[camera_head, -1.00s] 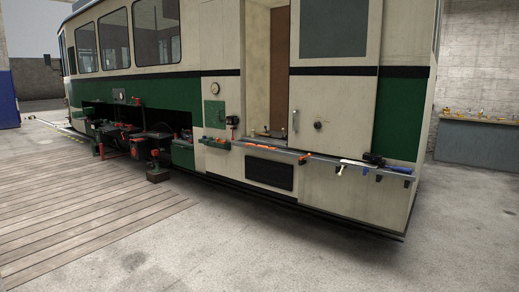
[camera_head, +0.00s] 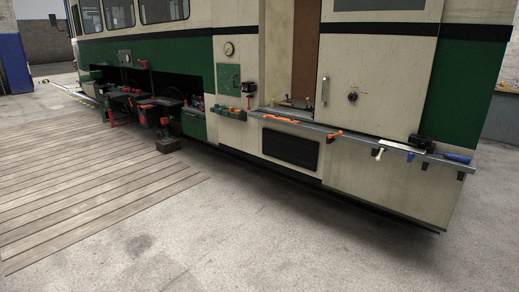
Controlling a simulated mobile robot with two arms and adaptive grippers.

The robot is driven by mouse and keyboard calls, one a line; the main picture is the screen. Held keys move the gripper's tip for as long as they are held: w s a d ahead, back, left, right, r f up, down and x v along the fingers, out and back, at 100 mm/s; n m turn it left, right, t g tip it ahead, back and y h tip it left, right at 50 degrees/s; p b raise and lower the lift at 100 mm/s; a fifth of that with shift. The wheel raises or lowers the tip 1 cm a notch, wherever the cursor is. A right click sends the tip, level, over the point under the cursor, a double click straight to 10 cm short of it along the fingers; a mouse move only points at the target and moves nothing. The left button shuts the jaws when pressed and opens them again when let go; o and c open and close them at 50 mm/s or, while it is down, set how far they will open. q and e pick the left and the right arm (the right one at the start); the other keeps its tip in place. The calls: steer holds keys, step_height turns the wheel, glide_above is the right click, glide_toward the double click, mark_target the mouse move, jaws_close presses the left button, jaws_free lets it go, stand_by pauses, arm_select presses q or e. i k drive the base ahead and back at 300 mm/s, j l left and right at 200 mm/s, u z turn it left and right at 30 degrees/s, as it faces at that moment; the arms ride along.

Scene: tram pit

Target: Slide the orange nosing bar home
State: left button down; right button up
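A long orange bar (camera_head: 280,119), which looks like the nosing bar, lies along the grey ledge (camera_head: 362,144) on the side of the tram, below the open doorway. From here I cannot tell how it sits against the ledge or the sill. A shorter orange-handled item (camera_head: 335,134) lies on the ledge to its right. Neither of my grippers shows in the head view.
Farther right on the ledge are a white-handled tool (camera_head: 380,154), a black item (camera_head: 422,142) and a blue-handled tool (camera_head: 457,158). A green tray (camera_head: 232,115) hangs at its left. Dark machinery (camera_head: 150,114) stands beside the tram at left. Concrete floor (camera_head: 260,235) in front is clear.

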mark_target(265, 116)
steer(key=i+j, duration=0.1)
steer(key=i, duration=2.35)
steer(key=i+j+z, duration=0.15)
steer(key=i+z, duration=0.2)
steer(key=i, duration=0.3)
steer(key=i+j+z, duration=0.4)
steer(key=i, duration=0.25)
steer(key=i+j+z, duration=0.35)
steer(key=i+j, duration=0.15)
steer(key=i, duration=0.1)
